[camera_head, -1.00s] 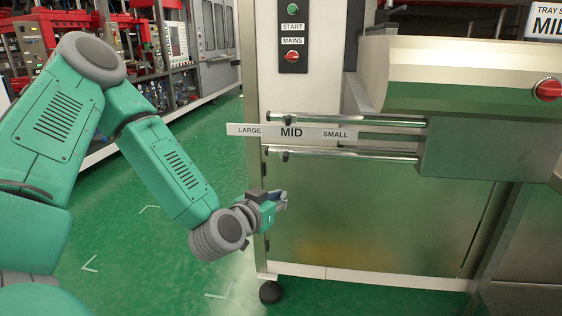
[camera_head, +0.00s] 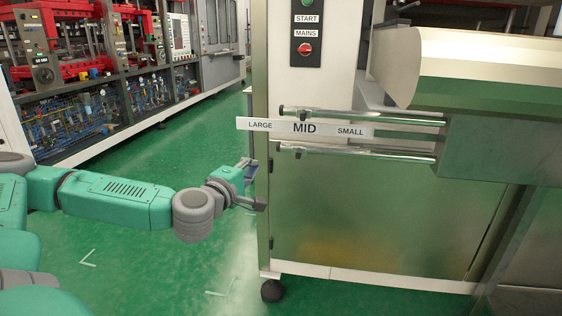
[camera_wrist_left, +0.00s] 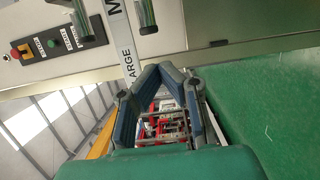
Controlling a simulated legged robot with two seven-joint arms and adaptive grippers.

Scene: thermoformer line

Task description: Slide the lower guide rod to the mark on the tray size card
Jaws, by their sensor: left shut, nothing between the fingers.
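The tray size card (camera_head: 350,132) is a pale strip reading LARGE, MID and SMALL across the machine front. The lower guide rod (camera_head: 375,153) is a shiny bar just below it, with a dark collar (camera_head: 299,152) under the left part of MID. The upper rod (camera_head: 375,117) runs above the card, also with a dark collar. My left gripper (camera_head: 258,185) is shut and empty, below and left of the lower rod's left end, apart from it. In the left wrist view the gripper (camera_wrist_left: 160,70) points toward the LARGE end of the card (camera_wrist_left: 128,62). My right gripper is not in view.
The metal cabinet (camera_head: 380,215) stands behind the rods, with a START and MAINS button panel (camera_head: 306,32) above. A grey housing (camera_head: 490,145) takes the rods' right ends. Green floor (camera_head: 200,130) is open left of the cabinet. Other machinery (camera_head: 110,75) stands at the back left.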

